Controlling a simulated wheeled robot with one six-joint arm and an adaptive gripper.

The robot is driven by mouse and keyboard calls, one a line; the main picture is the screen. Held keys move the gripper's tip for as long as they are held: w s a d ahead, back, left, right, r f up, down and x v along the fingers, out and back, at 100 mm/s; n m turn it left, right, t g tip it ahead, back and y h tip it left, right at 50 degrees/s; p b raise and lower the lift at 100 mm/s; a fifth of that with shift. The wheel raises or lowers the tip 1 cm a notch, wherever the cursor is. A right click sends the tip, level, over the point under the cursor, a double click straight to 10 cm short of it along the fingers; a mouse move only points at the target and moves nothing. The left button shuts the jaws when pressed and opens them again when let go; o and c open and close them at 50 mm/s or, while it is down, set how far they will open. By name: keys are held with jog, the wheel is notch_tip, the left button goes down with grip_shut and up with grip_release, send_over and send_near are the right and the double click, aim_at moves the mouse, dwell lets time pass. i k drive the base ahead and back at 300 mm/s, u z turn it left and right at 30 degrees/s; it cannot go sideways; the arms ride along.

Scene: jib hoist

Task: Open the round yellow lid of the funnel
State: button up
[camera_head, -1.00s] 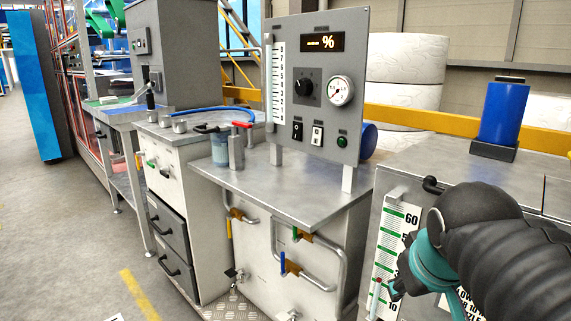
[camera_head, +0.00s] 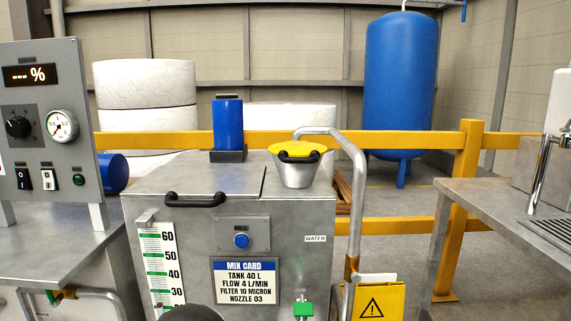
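The round yellow lid (camera_head: 290,147) lies on top of the grey metal funnel (camera_head: 297,174), covering its mouth, with a black handle (camera_head: 299,157) on its front side. The funnel stands at the right rear of the grey metal tank's top. A bent grey pipe (camera_head: 352,160) arches up close behind the lid and comes down to the right of the funnel. My gripper is not in view; only a dark rounded part, probably of my arm, shows at the bottom edge, well below the lid.
The tank top (camera_head: 200,176) has a black handle (camera_head: 195,200) at its front edge and a blue cylinder (camera_head: 228,125) behind. A control panel (camera_head: 45,130) stands left, a metal table (camera_head: 500,215) right. A yellow rail (camera_head: 400,145) runs behind.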

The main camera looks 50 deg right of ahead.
aim_at(290, 152)
jog(key=k, duration=0.85)
jog(key=z, duration=0.5)
